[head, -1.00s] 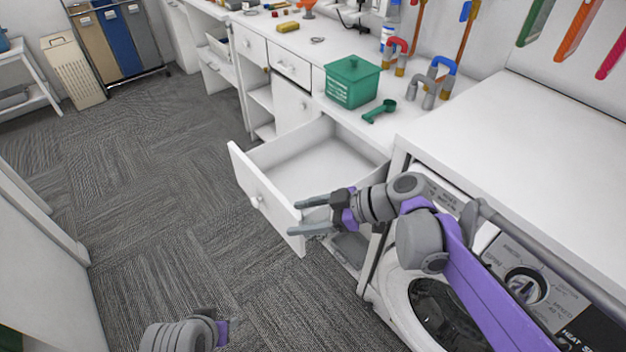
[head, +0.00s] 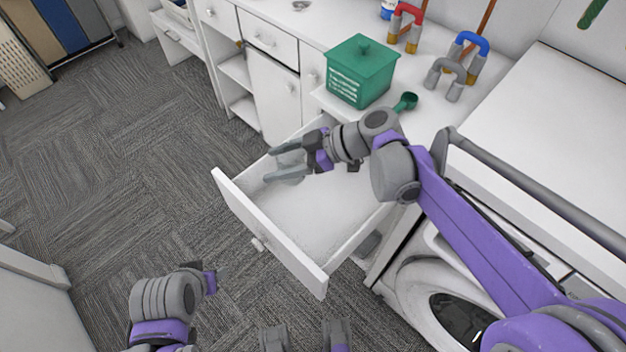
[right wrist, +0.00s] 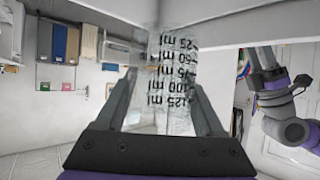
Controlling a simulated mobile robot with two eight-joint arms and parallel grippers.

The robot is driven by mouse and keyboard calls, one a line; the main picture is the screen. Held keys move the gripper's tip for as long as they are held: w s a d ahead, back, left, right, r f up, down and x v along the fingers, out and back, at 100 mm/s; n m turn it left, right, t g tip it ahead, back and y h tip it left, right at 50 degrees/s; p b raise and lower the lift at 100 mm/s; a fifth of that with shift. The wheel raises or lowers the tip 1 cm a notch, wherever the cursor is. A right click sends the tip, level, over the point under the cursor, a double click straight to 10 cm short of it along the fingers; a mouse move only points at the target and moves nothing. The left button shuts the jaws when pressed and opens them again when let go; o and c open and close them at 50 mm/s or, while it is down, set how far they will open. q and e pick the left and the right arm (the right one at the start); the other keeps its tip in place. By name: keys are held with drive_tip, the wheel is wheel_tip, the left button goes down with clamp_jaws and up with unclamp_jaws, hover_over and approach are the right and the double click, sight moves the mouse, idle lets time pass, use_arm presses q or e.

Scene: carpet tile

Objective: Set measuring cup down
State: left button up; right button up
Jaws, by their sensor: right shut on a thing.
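The measuring cup (right wrist: 168,85) is clear, with black ml markings that appear upside down in the right wrist view. My right gripper (head: 270,165) is shut on it, with one finger on each side. In the head view, this gripper is over the open white drawer (head: 268,232), near its far left side. The clear cup hardly shows there, and I cannot tell whether it touches the drawer floor. My left gripper (head: 218,278) is low at the left, away from the drawer; its fingers do not show clearly.
A green lidded box (head: 361,72) and a green scoop (head: 405,102) stand on the counter behind the drawer. Pipe pieces (head: 447,80) are beside them. A front-loading washer (head: 425,290) is at the right. The drawer floor looks clear; open carpet (head: 120,190) lies to the left.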

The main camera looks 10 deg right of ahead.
wheel_tip(320, 180, down, 13)
drive_tip(key=b, duration=0.6)
drive_tip(key=shift+w, duration=0.1)
wheel_tip(320, 180, down, 4)
drive_tip(key=shift+f+b, duration=0.1)
drive_tip(key=shift+b, duration=0.6)
drive_tip(key=o, duration=1.3)
